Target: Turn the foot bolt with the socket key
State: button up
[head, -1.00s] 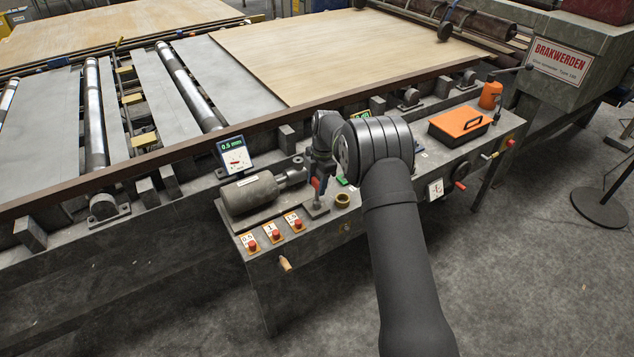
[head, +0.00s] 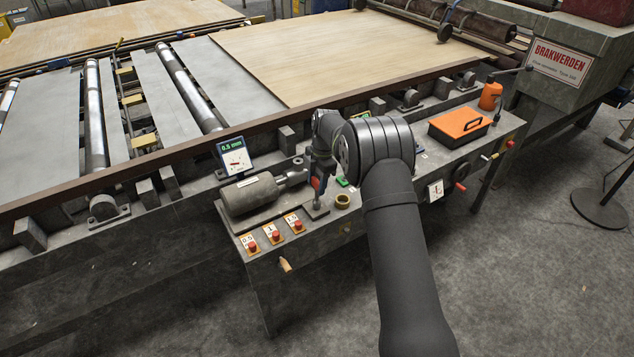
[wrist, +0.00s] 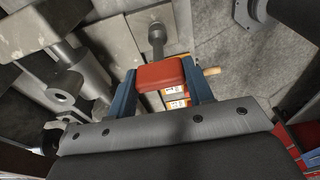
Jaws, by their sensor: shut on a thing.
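My gripper (head: 317,187) is low over the near end of the machine's side bench, beside a grey motor. In the wrist view my gripper (wrist: 160,78) has its blue fingers shut on the red handle of the socket key (wrist: 160,74). The key's steel shaft (wrist: 157,38) runs from the handle to a pale metal foot plate (wrist: 136,22). In the head view only a little red of the key (head: 316,183) shows, above the foot plate (head: 314,211). The key's end hides the foot bolt, so I cannot tell how fully it is seated.
The grey motor (head: 252,193) is close left of my gripper; a gauge (head: 234,157) reading about 0.5 mm stands behind. Red push buttons (head: 276,236) are in front. An orange box (head: 459,127) and orange bottle (head: 490,96) stand further right.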

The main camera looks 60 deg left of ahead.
jog(key=shift+r, duration=0.95)
dwell(1.3)
jog(key=shift+r, duration=2.5)
jog(key=shift+w, duration=0.1)
jog(key=w+d+f+m+y, duration=0.1)
jog(key=w+d+f+m, duration=0.2)
jog(key=w+d+m, duration=0.85)
jog(key=w+d+f+m+t, duration=0.1)
jog(key=w+d+f+m, duration=0.15)
jog(key=w+d, duration=0.65)
jog(key=w+d+f+m+t, duration=0.1)
jog(key=w+d+m, duration=0.3)
jog(key=w+d, duration=0.55)
jog(key=s+d+f+m, duration=0.1)
jog(key=d+m, duration=0.5)
jog(key=d, duration=0.6)
jog(key=s+d+f+m+t, duration=0.1)
jog(key=d+m, duration=0.5)
jog(key=d, duration=0.7)
jog(key=s+d+f+m+h, duration=0.1)
jog(key=d+m, duration=0.5)
jog(key=d, duration=0.7)
jog(key=s+f, duration=0.1)
jog(key=s, duration=0.1)
jog(key=shift+s+f+t, duration=0.25)
jog(key=shift+s+t, duration=0.05)
